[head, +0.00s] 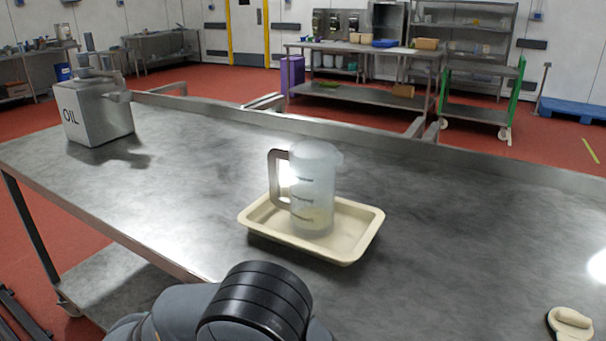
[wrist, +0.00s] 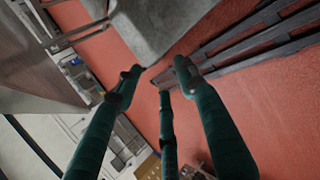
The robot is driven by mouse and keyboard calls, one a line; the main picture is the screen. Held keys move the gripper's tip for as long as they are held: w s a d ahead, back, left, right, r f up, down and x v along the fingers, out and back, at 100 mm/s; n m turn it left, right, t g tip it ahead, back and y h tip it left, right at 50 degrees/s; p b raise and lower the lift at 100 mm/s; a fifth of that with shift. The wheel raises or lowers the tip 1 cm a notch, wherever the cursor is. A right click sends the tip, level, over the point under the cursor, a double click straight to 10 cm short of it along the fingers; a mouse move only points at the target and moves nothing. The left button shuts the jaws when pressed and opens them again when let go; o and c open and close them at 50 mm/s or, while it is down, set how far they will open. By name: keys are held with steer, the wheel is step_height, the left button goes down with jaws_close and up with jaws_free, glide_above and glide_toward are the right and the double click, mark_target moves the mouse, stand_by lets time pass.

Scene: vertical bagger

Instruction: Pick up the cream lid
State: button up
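The cream lid (head: 570,322) lies on the steel table at the lower right of the head view, close to the bottom edge of the picture. It is a small rounded piece with a raised part on top, and a dark shadow shows at its left side. My gripper (wrist: 160,80) shows in the wrist view as dark green fingers spread apart with nothing between them. The lid is not seen in the wrist view. The gripper's fingers are not seen in the head view, only a dark part of my arm at the bottom.
A cream tray (head: 350,257) holds a translucent jug (head: 318,190) with its handle to the left, mid-table. A metal oil can (head: 97,112) stands at the far left. The steel table (head: 460,235) is bare between tray and lid. A raised rim (head: 370,142) runs along its back edge.

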steer(key=w+a+r+m+t+p, duration=0.1)
steer(key=w+a+r+m+p, duration=0.1)
steer(key=r, duration=0.7)
steer(key=shift+w+a+r+m+t+y+p, duration=0.2)
steer(key=shift+w+r+m+t+y+p, duration=0.25)
steer(key=shift+p, duration=0.8)
steer(key=shift+w+f, duration=0.1)
